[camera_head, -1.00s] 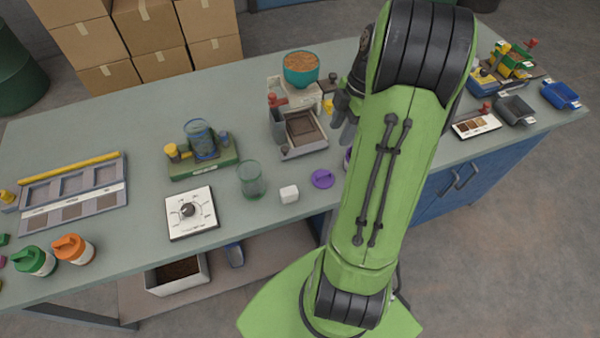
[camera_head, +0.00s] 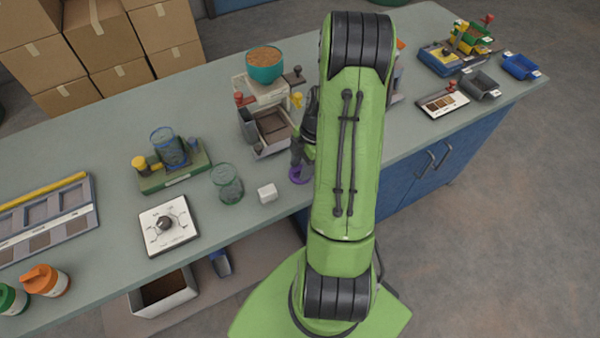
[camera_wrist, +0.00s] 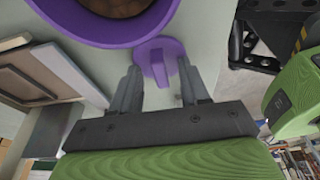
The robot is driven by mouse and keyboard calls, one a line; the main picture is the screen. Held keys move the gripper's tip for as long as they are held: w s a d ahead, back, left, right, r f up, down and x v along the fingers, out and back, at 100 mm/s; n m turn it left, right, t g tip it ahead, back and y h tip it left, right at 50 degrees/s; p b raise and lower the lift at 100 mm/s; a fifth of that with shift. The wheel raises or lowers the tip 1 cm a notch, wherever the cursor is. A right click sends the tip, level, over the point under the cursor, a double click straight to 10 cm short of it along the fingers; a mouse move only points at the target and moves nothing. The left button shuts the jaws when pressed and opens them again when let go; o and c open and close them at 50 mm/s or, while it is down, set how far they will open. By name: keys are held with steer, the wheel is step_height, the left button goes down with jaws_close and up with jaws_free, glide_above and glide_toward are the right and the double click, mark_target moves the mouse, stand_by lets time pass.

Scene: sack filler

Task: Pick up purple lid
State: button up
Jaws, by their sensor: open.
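The purple lid (camera_wrist: 156,47) is a flat disc with a raised grip, lying on the bench. In the wrist view its grip stands between the two fingers of my gripper (camera_wrist: 160,72), which is open. I cannot tell whether a finger touches it. In the head view the lid (camera_head: 298,177) shows only in part, beneath my gripper (camera_head: 301,158), which covers the rest.
A purple-rimmed container (camera_wrist: 172,12) with brown contents is close beside the lid in the wrist view; my arm hides it in the head view. A grey-white machine (camera_head: 266,127) stands behind.

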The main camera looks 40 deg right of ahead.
jaws_close()
stand_by(0.3)
